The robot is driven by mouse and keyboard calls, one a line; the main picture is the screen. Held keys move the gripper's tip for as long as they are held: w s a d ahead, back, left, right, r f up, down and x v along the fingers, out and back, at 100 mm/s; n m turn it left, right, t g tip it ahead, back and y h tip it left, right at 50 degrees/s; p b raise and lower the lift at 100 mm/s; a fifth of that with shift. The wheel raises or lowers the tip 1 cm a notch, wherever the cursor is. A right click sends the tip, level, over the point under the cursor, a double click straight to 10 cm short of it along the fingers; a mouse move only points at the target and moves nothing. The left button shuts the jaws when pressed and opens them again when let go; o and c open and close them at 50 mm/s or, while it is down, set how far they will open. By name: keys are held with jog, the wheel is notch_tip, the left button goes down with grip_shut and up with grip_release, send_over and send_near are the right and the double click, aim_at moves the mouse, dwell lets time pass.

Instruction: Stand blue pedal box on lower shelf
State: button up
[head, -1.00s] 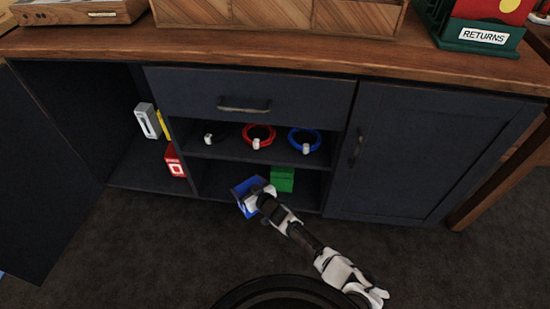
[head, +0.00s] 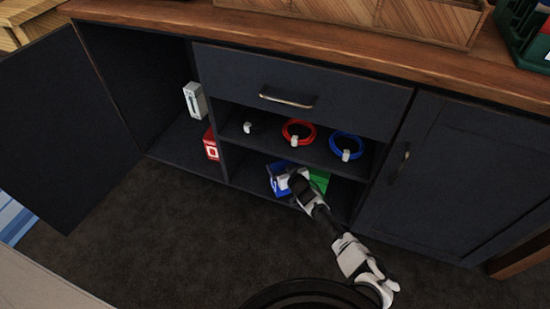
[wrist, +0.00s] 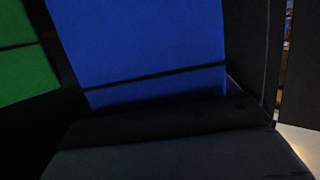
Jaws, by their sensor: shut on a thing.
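The blue pedal box (head: 279,181) is at the lower shelf (head: 247,177) of the cabinet's middle bay in the head view. It fills the middle of the wrist view (wrist: 145,50), slightly tilted in that picture. My gripper (head: 290,181) is shut on the box and covers part of it. A green box (head: 320,180) is on the same shelf, just right of the blue box and partly hidden by my gripper. Its side also shows at the left of the wrist view (wrist: 22,65), with a dark gap between the two. I cannot tell whether the blue box touches the shelf.
Above, the upper shelf (head: 270,143) holds a red cable coil (head: 298,133), a blue coil (head: 346,147) and a dark coil with a white tag (head: 248,128). A red box (head: 211,145) and a white box (head: 194,101) are in the left bay. Its door (head: 50,130) stands open.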

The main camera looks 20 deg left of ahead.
jog(key=f+b+x, duration=0.1)
jog(key=b+x, duration=0.5)
jog(key=x, duration=0.4)
jog(key=o, duration=1.7)
jog(key=shift+s+d, duration=0.1)
jog(key=shift+d, duration=0.05)
jog(key=shift+r, duration=0.1)
jog(key=shift+p+v, duration=3.6)
jog(key=shift+v, duration=2.45)
